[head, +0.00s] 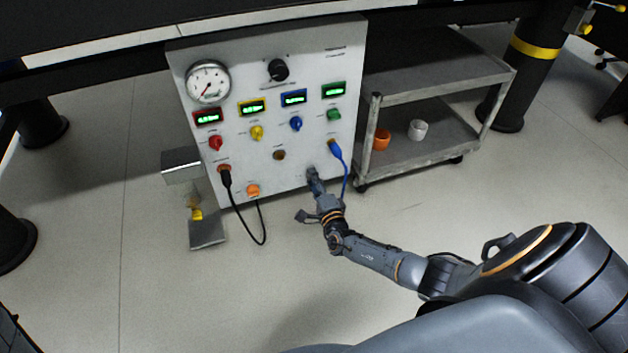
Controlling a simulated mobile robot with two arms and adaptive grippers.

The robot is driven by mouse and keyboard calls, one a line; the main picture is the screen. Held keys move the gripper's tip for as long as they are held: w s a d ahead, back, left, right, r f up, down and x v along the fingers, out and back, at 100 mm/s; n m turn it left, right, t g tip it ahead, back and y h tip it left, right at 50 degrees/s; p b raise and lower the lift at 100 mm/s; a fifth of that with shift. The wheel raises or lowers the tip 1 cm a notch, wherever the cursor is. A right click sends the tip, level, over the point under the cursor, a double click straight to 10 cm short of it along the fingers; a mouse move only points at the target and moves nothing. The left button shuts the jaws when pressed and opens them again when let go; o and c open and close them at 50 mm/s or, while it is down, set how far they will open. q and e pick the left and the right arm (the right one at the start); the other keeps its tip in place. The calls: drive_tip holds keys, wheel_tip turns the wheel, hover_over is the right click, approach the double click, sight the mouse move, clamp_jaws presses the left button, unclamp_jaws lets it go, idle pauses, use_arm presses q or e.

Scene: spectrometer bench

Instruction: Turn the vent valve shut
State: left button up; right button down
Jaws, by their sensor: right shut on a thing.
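A light grey control panel (240,172) stands below the bench. My right gripper (313,178) is at the lower right of its front face, shut on a small part there that I take to be the vent valve. The gripper's fingers hide most of that part, so its turn angle cannot be seen. The labels are too small to read. My left gripper is not in view.
A blue cable (345,172) hangs close to the right of my right gripper. A black cable (263,225) loops down at the left. Coloured knobs, displays and a round gauge (208,82) are higher up. A grey cart (432,85) stands at the right. The floor in front is clear.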

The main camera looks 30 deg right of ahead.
drive_tip(key=c, duration=1)
unclamp_jaws()
drive_tip(key=shift+o, duration=0.2)
drive_tip(key=v, duration=1.2)
